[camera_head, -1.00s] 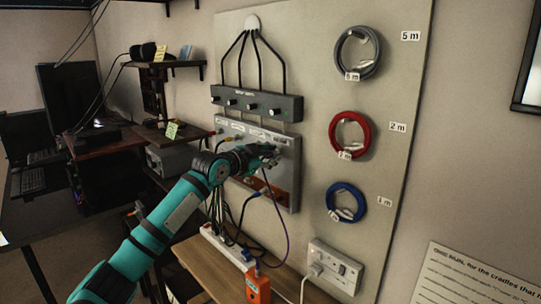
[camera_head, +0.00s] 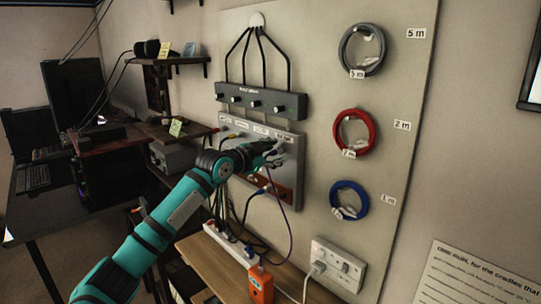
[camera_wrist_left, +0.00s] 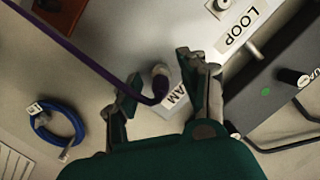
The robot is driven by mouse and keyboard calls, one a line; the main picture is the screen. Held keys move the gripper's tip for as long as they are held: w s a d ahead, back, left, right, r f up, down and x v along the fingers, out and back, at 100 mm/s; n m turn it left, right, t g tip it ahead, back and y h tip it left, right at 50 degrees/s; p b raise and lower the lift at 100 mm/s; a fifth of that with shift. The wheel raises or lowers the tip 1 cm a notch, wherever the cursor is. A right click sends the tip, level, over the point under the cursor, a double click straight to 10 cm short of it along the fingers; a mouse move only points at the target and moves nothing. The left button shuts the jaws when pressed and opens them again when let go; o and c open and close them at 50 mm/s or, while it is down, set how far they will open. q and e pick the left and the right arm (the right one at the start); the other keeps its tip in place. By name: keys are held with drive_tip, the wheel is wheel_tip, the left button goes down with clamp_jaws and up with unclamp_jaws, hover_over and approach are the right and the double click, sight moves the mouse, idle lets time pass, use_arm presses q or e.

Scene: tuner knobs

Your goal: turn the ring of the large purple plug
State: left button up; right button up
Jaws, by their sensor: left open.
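The large purple plug (camera_wrist_left: 160,83) sits in the grey socket panel beside a label partly reading "AM" in the left wrist view. Its purple cable (camera_wrist_left: 98,66) runs off to the upper left there. In the head view the purple cable (camera_head: 287,222) hangs below the panel, and my gripper hides the plug. My left gripper (camera_head: 274,149) is at the right end of the panel. In the left wrist view its open fingers (camera_wrist_left: 163,88) stand on either side of the plug, with gaps visible. I cannot make out the ring clearly. My right gripper is not in view.
A dark box with several knobs (camera_head: 262,101) is mounted above the socket panel (camera_head: 293,190). Grey, red and blue cable coils (camera_head: 348,200) hang to the right. A power strip (camera_head: 222,238) and an orange device (camera_head: 261,284) are below. Bare board lies between panel and coils.

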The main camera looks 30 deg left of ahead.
use_arm(q)
drive_tip(key=v, duration=1.2)
